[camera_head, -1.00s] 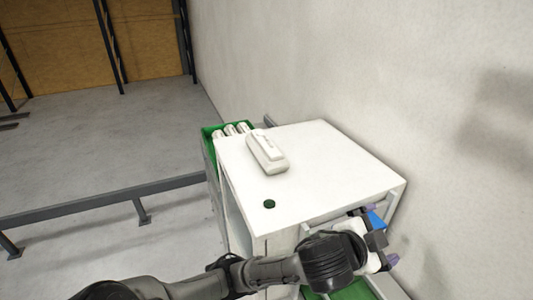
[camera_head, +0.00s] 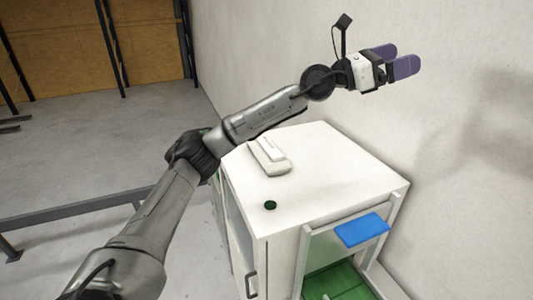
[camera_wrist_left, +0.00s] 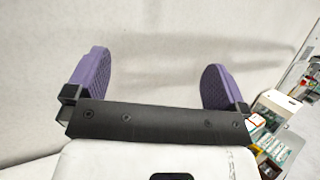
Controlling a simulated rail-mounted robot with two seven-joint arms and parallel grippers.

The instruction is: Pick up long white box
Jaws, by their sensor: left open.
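A long white box (camera_head: 268,157) lies on top of the white cabinet (camera_head: 330,180), near its back left part. My left arm passes in front of the cabinet's back left corner, close to the box in the picture. My left gripper (camera_head: 405,65) is raised high at the upper right, in front of the wall and well away from the box. Its two purple fingers are apart, with nothing between them. In the left wrist view the open fingers (camera_wrist_left: 155,82) face the bare wall. My right gripper is in neither view.
A blue panel (camera_head: 362,230) sticks out at the cabinet's front right, above a green surface (camera_head: 340,282). A grey rail (camera_head: 80,207) runs along the left. The front right of the cabinet top is clear.

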